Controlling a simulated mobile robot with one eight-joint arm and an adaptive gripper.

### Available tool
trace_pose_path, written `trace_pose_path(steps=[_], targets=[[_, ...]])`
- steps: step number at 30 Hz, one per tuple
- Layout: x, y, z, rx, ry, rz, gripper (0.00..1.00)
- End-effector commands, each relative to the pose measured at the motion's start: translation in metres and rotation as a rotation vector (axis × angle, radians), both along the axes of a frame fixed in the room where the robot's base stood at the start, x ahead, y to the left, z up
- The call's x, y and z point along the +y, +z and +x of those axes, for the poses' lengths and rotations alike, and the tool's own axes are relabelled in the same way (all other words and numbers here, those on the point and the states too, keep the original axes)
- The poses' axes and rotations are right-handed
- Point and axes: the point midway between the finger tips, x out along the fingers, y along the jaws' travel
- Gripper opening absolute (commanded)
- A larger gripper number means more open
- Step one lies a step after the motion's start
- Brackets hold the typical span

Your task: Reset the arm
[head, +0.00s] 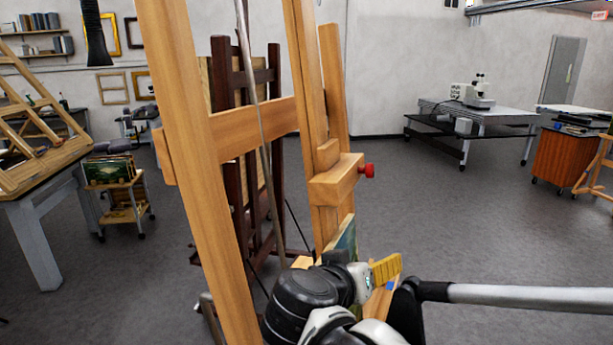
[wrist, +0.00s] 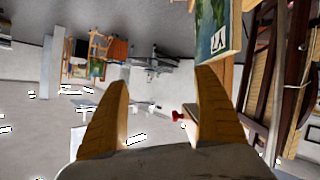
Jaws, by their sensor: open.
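My gripper (head: 386,269) shows in the head view at the lower middle, in front of the wooden easel, with its yellow finger pointing up and right. In the wrist view my gripper (wrist: 163,78) has its two yellow fingers wide apart with nothing held between them. My dark arm joints and a grey arm link show at the bottom of the head view. A painted panel (head: 346,240) stands low on the easel just behind the gripper, partly hidden by it. The panel also shows at the top of the wrist view (wrist: 206,28), beyond the right finger.
The wooden easel (head: 188,140) stands close in front, with a red knob (head: 367,171) on its clamp block. A dark easel (head: 228,130) is behind it. A rolling cart (head: 122,195) and a table (head: 35,225) are at left. The grey floor is open at right.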

Motion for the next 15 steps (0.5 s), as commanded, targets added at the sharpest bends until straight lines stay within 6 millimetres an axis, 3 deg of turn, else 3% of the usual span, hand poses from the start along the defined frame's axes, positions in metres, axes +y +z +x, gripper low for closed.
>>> trace_pose_path(steps=[1, 3, 6, 10, 15], targets=[[-0.031, -0.037, -0.015, 0.097, -0.011, 0.024, 0.8], [-0.06, -0.078, -0.04, 0.236, 0.009, 0.075, 0.8], [-0.084, -0.129, -0.08, 0.383, 0.069, 0.174, 0.8], [-0.091, -0.174, -0.119, 0.462, 0.167, 0.302, 0.8], [-0.085, -0.197, -0.143, 0.457, 0.259, 0.4, 0.8]])
